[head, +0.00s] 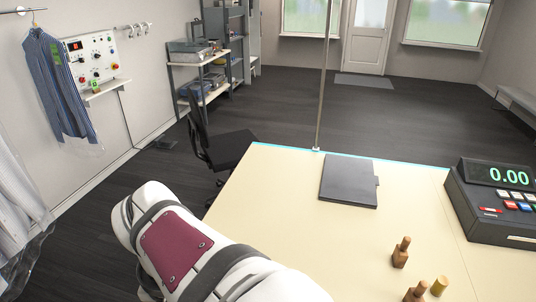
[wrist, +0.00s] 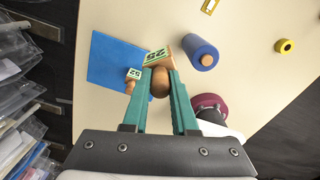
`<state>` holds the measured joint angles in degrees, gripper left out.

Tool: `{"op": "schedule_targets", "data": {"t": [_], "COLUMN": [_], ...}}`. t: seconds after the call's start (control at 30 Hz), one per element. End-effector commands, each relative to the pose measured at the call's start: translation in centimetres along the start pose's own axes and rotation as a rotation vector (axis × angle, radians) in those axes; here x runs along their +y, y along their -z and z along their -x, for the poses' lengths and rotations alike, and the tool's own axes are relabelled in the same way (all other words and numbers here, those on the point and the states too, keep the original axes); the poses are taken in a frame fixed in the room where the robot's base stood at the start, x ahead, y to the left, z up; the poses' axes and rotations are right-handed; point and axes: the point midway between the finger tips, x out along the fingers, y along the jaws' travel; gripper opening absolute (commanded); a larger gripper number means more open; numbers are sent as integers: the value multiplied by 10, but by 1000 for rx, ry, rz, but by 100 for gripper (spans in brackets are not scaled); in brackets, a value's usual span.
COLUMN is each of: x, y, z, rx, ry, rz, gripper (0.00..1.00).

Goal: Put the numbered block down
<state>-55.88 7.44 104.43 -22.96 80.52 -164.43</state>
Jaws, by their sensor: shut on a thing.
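In the wrist view, my gripper (wrist: 159,78) has two green fingers shut on the numbered block (wrist: 157,58). The block has a pale face with green edging and dark digits, and a rounded brown wooden part sits between the fingers. It is tilted in the picture, over or near the right edge of a blue mat (wrist: 112,58). I cannot tell whether it touches the surface below. A second, smaller numbered block (wrist: 133,73) with a wooden part under it shows just left of the fingers. My gripper is not visible in the head view.
In the wrist view, a blue spool (wrist: 200,50) stands close to the right of the held block, and a yellow ring (wrist: 285,46) lies farther right. In the head view, the cream table has a dark folder (head: 349,182), wooden pieces (head: 401,252) and a cash register (head: 495,200).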

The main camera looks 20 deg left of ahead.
Motion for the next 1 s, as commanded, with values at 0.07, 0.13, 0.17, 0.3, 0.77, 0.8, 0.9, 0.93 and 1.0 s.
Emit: {"op": "schedule_targets", "data": {"t": [0.07, 0.13, 0.17, 0.3, 0.77, 0.8, 0.9, 0.93, 1.0], "x": [3, 3, 3, 3, 96, 101, 108, 108, 108], "y": [4, 4, 4, 3, 47, 50, 53, 53, 53], "z": [-9, -20, -24, -44, -112, -116, -126, -132, -147], "rx": [3, 3, 3, 2, 2, 1, 2, 2, 2], "ry": [2, 3, 2, 2, 2, 1, 2, 3, 4], "rz": [18, 15, 15, 14, 15, 15, 12, 12, 11], "gripper": [0, 0, 0, 0, 0, 0, 0, 0, 0]}}
